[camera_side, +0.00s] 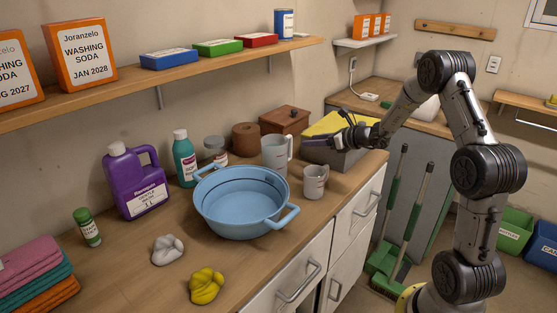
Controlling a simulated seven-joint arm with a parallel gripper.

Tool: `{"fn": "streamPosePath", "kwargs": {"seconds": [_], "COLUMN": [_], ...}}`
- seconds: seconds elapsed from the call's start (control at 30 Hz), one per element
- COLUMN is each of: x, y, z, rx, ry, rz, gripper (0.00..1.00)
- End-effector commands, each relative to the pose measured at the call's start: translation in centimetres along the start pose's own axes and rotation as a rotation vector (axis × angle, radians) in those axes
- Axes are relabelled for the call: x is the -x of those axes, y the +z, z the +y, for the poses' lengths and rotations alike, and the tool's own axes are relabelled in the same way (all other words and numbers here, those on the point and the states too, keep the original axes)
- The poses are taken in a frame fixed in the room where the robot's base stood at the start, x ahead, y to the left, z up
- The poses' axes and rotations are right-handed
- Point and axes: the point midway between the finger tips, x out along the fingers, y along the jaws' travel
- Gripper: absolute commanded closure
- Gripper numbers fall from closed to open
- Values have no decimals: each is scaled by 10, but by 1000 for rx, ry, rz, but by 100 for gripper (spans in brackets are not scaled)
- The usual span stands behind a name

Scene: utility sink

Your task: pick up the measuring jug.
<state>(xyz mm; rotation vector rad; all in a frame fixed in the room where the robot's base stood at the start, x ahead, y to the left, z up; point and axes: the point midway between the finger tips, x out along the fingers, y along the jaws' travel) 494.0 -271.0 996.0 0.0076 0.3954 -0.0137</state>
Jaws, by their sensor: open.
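A tall pale grey jug (274,155) with a handle on its right stands upright on the wooden counter, just behind the blue basin. A smaller pale grey jug or mug (313,182) with dark marks and a handle stands in front and to the right of it. I cannot tell for sure which one is the measuring jug; the tall one looks more like it. My gripper (326,141) is open, to the right of the tall jug and above the smaller one, in front of a grey box with a yellow top. It appears apart from both jugs. Its fingers are small and dark here.
A blue basin (241,212) with handles stands close to both jugs. Behind are a brown wooden box (284,122), a brown roll (245,137) and a lidded jar (215,148). The grey box (337,158) sits at the counter's right end. A shelf (190,72) hangs above.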

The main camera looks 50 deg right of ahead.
Motion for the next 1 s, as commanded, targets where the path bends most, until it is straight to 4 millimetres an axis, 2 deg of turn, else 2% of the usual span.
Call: {"fn": "streamPosePath", "kwargs": {"seconds": [0.4,0.67,1.0], "x": [-67,-84,-128], "y": [1,2,2], "z": [0,0,1], "rx": [4,5,5], "ry": [1,0,1], "rz": [-1,-3,-3], "gripper": [47,47,47]}}
